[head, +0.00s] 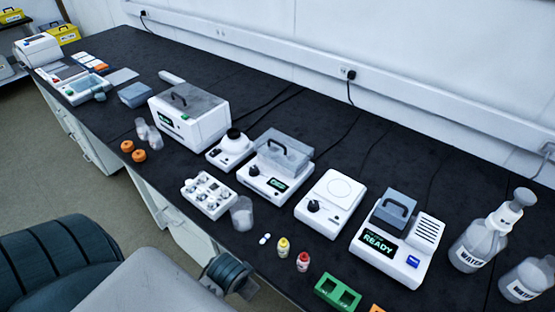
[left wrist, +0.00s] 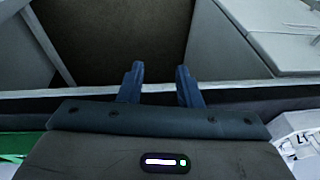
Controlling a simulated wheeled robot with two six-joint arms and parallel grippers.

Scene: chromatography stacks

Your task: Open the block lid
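Several bench devices have handled lids, and I cannot tell for sure which is the block lid. A grey lid (head: 395,207) with a dark handle sits down on a white unit (head: 403,270) whose screen reads READY. A clear lid (head: 285,150) with a handle is down on a white unit with a dial and small screen, left of centre. A larger white box (head: 193,124) has a grey see-through lid with a handle, also down. My right gripper is not in view.
A white dial unit (head: 330,203) stands left of the READY unit. Water bottles (head: 478,244) are to its right. A green rack (head: 338,293), small yellow- and red-capped bottles, and a beaker (head: 241,213) are near the front edge. Cables cross the bench behind.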

